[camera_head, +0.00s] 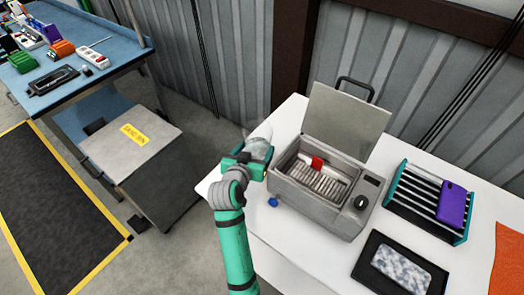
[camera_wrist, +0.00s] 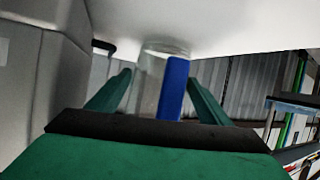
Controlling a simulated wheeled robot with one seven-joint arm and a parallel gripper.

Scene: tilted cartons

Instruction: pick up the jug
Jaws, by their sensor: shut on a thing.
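The jug (camera_head: 259,146) is a clear, greyish vessel at the left edge of the white table, beside the metal bath. In the wrist view the see-through jug (camera_wrist: 152,85) stands between my two fingers, with a blue upright strip (camera_wrist: 173,88) on it, which looks like its handle. My gripper (camera_head: 247,160) is shut on the jug, with a green finger on each side in the wrist view (camera_wrist: 155,98). Its body hides the jug's lower part in the head view. I cannot tell whether the jug touches the table.
The metal bath (camera_head: 318,200), its lid raised, stands close right of my gripper and holds a red-and-white item (camera_head: 317,163). A rack (camera_head: 412,198) with a purple phone (camera_head: 452,201) and a black tray (camera_head: 368,263) are farther right. A grey bin (camera_head: 124,163) stands left across open floor.

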